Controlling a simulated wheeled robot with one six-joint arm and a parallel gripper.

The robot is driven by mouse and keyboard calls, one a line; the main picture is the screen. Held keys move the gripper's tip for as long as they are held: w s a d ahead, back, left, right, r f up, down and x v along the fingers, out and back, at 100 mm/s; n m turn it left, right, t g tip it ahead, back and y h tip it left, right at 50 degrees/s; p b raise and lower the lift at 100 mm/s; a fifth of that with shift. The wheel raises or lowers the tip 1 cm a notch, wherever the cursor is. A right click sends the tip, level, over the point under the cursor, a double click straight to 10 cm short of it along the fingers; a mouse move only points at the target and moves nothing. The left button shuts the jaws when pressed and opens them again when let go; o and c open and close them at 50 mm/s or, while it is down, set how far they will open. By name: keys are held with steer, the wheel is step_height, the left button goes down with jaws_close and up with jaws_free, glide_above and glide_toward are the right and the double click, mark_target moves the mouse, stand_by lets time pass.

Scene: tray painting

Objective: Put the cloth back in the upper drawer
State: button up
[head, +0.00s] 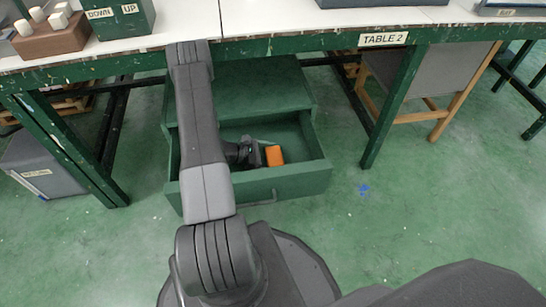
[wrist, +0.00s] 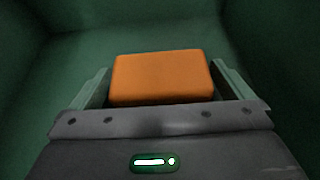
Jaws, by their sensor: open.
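The orange cloth, a folded block shape (head: 274,155), is inside the pulled-out green drawer (head: 290,182) of the cabinet under the table. In the wrist view the cloth (wrist: 162,76) sits between the two fingers of my gripper (wrist: 164,88), with narrow gaps beside it. My gripper (head: 262,154) is open and reaches down into the drawer. Dark green drawer walls surround it in the wrist view. My arm hides the left part of the drawer. I cannot tell whether a lower drawer lies beneath this one.
The table (head: 300,18) marked TABLE 2 stands above the cabinet (head: 265,88). A green box (head: 120,15) marked DOWN and UP and a brown block with white pegs (head: 50,36) are on it. A grey bin (head: 42,165) is at left.

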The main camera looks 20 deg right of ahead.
steer(key=p+v, duration=0.3)
steer(key=v, duration=0.8)
steer(key=shift+a+r, duration=0.1)
stand_by(0.7)
